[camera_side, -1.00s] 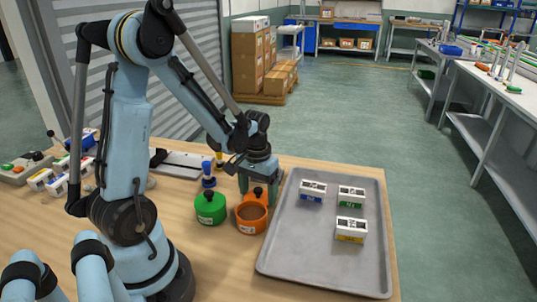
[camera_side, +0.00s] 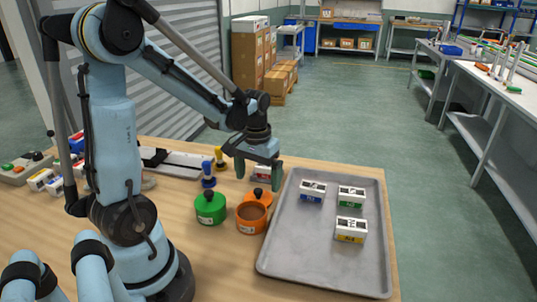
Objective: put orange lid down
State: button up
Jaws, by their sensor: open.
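The orange lid (camera_side: 262,200) with its black knob sits just behind the orange pot (camera_side: 250,225), overlapping its far rim in the side view; I cannot tell whether they touch. The pot's dark inside shows. My gripper (camera_side: 258,172) is open and empty above and behind the lid, its two fingers apart and clear of the knob.
A green pot (camera_side: 210,212) with a black knob stands left of the orange pot. Blue and yellow stamps (camera_side: 208,180) stand behind it. A grey tray (camera_side: 310,255) with three small boxes lies right.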

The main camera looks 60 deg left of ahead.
aim_at(258, 190)
notch_tip(258, 190, up, 7)
jog(key=s+d+r+m+t, duration=0.1)
jog(key=d+m+t, duration=0.5)
jog(key=d, duration=0.8)
jog(key=shift+r+t, duration=0.2)
jog(key=shift+t, duration=0.4)
